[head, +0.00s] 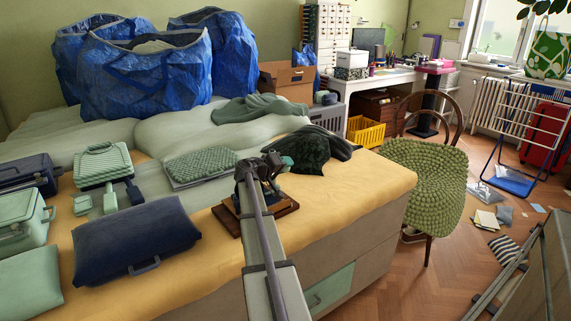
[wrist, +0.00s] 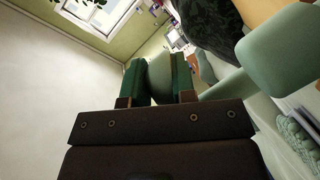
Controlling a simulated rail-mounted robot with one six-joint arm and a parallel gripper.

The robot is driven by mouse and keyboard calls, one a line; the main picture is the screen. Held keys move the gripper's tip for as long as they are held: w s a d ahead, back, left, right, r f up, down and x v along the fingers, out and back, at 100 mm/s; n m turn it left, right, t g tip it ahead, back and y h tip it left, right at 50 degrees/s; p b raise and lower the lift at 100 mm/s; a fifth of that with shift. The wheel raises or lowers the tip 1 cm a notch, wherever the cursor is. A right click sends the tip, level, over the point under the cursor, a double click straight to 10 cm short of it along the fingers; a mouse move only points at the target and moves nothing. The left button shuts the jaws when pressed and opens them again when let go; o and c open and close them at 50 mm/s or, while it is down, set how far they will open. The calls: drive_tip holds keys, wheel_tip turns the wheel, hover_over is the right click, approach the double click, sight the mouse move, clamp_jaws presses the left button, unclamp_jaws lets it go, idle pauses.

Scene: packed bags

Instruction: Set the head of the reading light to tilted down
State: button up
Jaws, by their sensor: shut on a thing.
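The reading light stands near the front edge of the bed in the head view, partly hidden by my arm; a brown wooden base (head: 229,221) shows below my gripper. My gripper (head: 280,165) is over this base at the end of my arm. In the wrist view my gripper (wrist: 158,82) has dark green fingers shut on a pale green part between them, which I take to be the light's head (wrist: 159,78). Its exact tilt is hard to tell because my arm and gripper cover most of the light.
A dark blue packing case (head: 135,240) and several pale green cases lie left on the yellow-sheeted bed (head: 350,195). A dark crumpled garment (head: 312,148) lies just behind my gripper. A green knobbly chair (head: 425,180) stands right of the bed. Blue bags (head: 150,75) stand behind.

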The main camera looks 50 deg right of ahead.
idle(0.3)
drive_tip(key=o, duration=0.9)
drive_tip(key=shift+o, duration=0.2)
